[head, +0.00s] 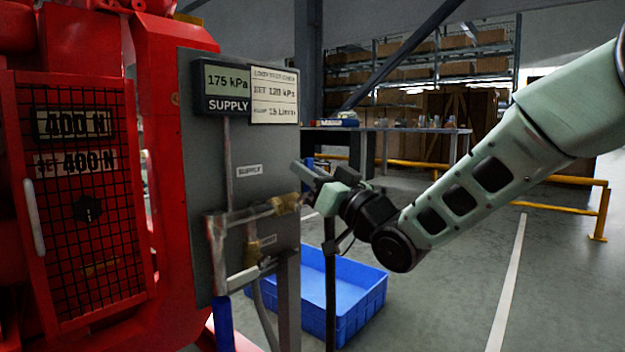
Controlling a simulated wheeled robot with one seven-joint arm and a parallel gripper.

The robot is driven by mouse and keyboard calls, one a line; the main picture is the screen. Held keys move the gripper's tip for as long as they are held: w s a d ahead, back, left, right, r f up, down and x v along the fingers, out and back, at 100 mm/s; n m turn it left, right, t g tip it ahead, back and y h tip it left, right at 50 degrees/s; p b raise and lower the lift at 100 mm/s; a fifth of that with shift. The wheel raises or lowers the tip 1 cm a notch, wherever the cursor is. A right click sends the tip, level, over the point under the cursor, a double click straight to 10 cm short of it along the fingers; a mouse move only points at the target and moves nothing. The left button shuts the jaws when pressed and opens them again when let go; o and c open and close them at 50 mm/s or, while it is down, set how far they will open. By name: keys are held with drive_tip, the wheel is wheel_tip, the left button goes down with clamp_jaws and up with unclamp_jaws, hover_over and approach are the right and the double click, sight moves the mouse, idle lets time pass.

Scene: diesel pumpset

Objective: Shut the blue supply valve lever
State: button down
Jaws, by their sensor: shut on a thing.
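The supply valve is a brass body (287,202) at the right end of a horizontal grey pipe on the grey panel, below a small SUPPLY label (249,171). A small patch of blue, apparently the supply valve lever (309,163), shows just above and behind my gripper (308,174). My gripper is at the panel's right edge, just above and right of the brass body, with its fingers pointing left. It is shut on the lever, most of which the fingers hide. The lever's exact angle cannot be told. The gauge (227,85) reads 175 kPa SUPPLY.
A plate (275,95) beside the gauge reads SET 120 kPa. A second brass valve (253,252) sits lower on the panel. A blue crate (362,310) stands on the floor below my gripper. Red machinery (180,150) with a mesh guard fills the left. Open floor lies right.

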drive_tip(key=shift+s+a+f+n, duration=0.1)
drive_tip(key=shift+s+n, duration=0.1)
drive_tip(key=shift+n, duration=0.4)
drive_tip(key=c, duration=1.3)
unclamp_jaws()
drive_tip(key=p+v, duration=0.3)
drive_tip(key=v, duration=1.4)
drive_tip(key=shift+d+p, duration=0.2)
drive_tip(key=shift+p, duration=0.1)
